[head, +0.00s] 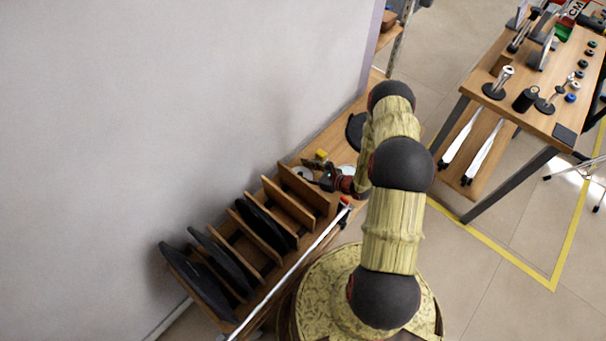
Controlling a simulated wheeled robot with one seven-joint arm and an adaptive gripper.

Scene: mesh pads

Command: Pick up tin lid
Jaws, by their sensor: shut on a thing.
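My arm reaches down and away to the wooden bench along the wall. My gripper (318,182) is small in the head view, low over the bench beyond the wooden rack, and its fingers point left. A pale, round, flat disc that looks like the tin lid (302,173) is right at the fingertips. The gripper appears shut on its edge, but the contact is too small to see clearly. Another pale round piece (347,169) lies just right of the gripper, partly hidden by my arm.
A small yellow object (321,155) sits just behind the gripper. A wooden rack (283,207) with upright dividers and black discs (222,258) stands in front of it. A grey wall (170,110) borders the bench. A table with tools (545,123) stands at right.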

